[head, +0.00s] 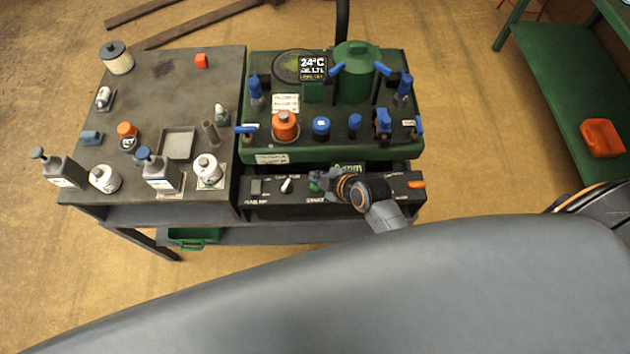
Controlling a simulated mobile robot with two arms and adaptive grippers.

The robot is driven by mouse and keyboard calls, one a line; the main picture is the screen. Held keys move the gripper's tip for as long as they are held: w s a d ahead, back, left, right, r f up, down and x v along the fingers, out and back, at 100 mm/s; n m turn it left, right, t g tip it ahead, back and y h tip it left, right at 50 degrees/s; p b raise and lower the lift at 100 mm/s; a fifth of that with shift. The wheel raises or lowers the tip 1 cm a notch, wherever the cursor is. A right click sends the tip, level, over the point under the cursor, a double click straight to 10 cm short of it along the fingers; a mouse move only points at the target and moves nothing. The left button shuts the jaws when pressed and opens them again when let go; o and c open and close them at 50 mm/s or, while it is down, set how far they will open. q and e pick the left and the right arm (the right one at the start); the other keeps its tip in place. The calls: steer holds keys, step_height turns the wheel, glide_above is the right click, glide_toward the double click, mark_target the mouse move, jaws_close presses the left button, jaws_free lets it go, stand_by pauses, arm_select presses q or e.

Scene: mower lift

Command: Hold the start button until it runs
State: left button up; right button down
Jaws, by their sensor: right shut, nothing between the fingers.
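The control panel (388,196) runs along the front edge of the green engine unit (330,155). The green start button (314,188) sits on it, above a "START" label, and is partly hidden by my gripper. My right gripper (318,180) is shut and empty, with its fingertips at the button. I cannot tell whether they touch it or press it in. A small green rpm readout (347,168) shows just behind my wrist, partly covered. My left gripper is not in view.
A white-tipped switch (287,185) is left of the button and an orange part (417,184) is at the panel's right end. The dark bench top (165,95) at left holds bottles and small parts. A green shelf (570,90) with an orange bin (603,138) stands right.

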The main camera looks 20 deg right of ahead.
mark_target(317, 188)
step_height(317, 188, up, 3)
steer(key=shift+r+p, duration=0.15)
steer(key=shift+p, duration=1.05)
steer(key=shift+s, duration=0.1)
